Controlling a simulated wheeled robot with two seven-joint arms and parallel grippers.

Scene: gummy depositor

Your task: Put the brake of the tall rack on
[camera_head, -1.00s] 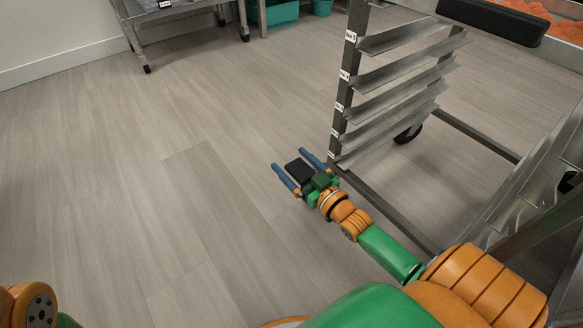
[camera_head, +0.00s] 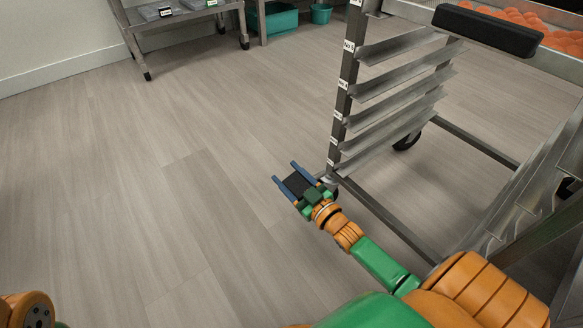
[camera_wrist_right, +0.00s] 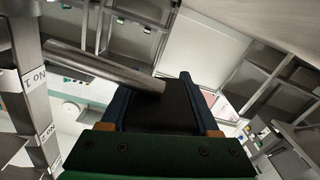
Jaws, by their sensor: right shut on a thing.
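The tall rack (camera_head: 343,100) stands at the right in the head view, an upright steel frame with slanted runners and small white labels on its post. Its near lower corner (camera_head: 331,172) is right beside my right gripper (camera_head: 284,175). My right gripper points up and left, its blue fingers apart on either side of a black block (camera_head: 297,184). The block also shows between the fingers in the wrist view (camera_wrist_right: 165,110). A metal bar (camera_wrist_right: 105,68) crosses above it there. I cannot make out a brake lever; the near caster is mostly hidden. My left gripper is out of view.
A black wheel (camera_head: 407,141) shows at the rack's far corner. A black padded bar (camera_head: 487,29) and a bin of orange pieces (camera_head: 520,17) are at the upper right. A steel cart (camera_head: 133,42) stands at the upper left. The floor left of the gripper is clear.

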